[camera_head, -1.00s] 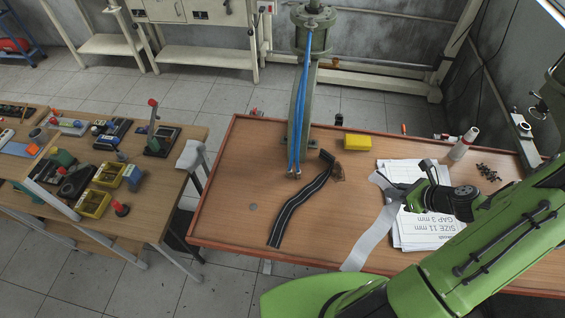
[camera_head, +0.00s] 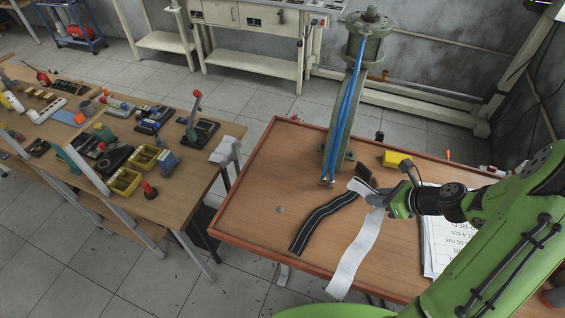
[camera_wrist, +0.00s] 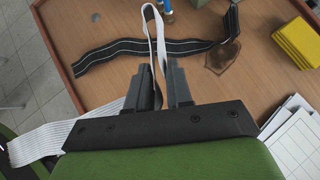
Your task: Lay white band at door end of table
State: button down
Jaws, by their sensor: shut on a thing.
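The white band (camera_head: 354,258) hangs from my gripper (camera_head: 386,203) in the head view, its long tail running down across the front edge of the table (camera_head: 258,215). In the wrist view my gripper (camera_wrist: 166,85) is shut on the white band (camera_wrist: 153,30), which loops up beyond the fingertips, with a wide ribbed part (camera_wrist: 60,138) at the lower left. A black band with pale stripes (camera_head: 318,222) lies on the table left of the white band and also shows in the wrist view (camera_wrist: 120,48). I cannot tell which end is the door end.
A green pneumatic post with blue hoses (camera_head: 345,110) stands at the table's back. A yellow block (camera_head: 397,159) and printed sheets (camera_head: 436,235) lie to the right. A cluttered bench (camera_head: 205,183) stands to the left. The table's left part is mostly clear.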

aim_at(280, 154)
jog(key=i+j+u, duration=0.25)
jog(key=j+u, duration=0.25)
jog(key=i+j+u, duration=0.35)
jog(key=j+u, duration=0.15)
jog(key=i+j+u, duration=0.35)
jog(key=u, duration=0.15)
jog(key=i+j, duration=0.05)
jog(key=j, duration=0.05)
